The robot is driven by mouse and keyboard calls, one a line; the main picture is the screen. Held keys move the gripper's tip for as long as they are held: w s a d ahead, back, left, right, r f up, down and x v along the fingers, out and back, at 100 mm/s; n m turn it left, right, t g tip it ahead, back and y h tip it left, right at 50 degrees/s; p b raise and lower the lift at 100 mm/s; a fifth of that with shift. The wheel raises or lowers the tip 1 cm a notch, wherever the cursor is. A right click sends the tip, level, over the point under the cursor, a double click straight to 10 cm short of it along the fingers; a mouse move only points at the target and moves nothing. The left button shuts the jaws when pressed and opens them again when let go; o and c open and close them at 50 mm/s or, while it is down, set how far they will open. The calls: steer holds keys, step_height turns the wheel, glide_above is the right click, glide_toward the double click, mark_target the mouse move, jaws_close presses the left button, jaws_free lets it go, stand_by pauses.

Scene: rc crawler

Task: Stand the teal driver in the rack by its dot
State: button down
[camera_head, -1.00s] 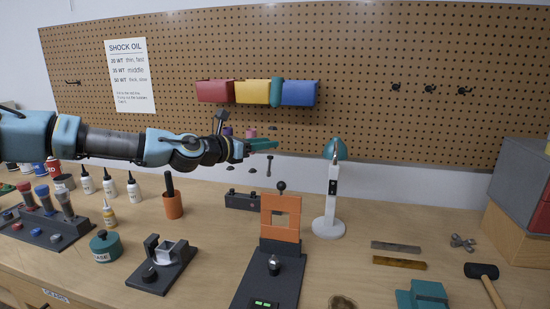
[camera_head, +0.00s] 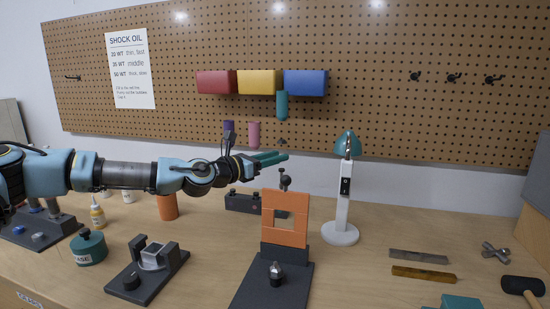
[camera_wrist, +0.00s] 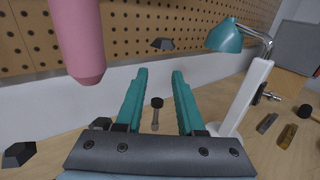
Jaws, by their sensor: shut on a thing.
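The teal driver is held by my gripper (camera_head: 280,157); its teal handle (camera_head: 282,105) stands upright above the fingers, in front of the pegboard below the blue bin. Its thin shaft hardly shows. In the wrist view my two teal fingers (camera_wrist: 158,95) flank the shaft's line, with a dark collar (camera_wrist: 162,43) above and a dark knob on a rod (camera_wrist: 157,102) lower down. The dark rack (camera_head: 240,202) lies below and left of my fingertips in the head view. A purple handle (camera_head: 229,127) and a pink handle (camera_head: 253,133) show above it. The teal dot cannot be made out.
An orange frame stand (camera_head: 285,215) is close below my gripper. A lamp (camera_head: 342,200) stands to its right. The orange cup (camera_head: 167,206) is left of the rack. Bins (camera_head: 259,83) hang behind. The bench right of the lamp has low bars (camera_head: 420,256).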

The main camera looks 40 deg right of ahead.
step_height(320, 180, down, 8)
steer(key=b, duration=0.5)
steer(key=shift+r, duration=0.1)
stand_by(0.4)
steer(key=shift+c, duration=2.2)
jaws_free()
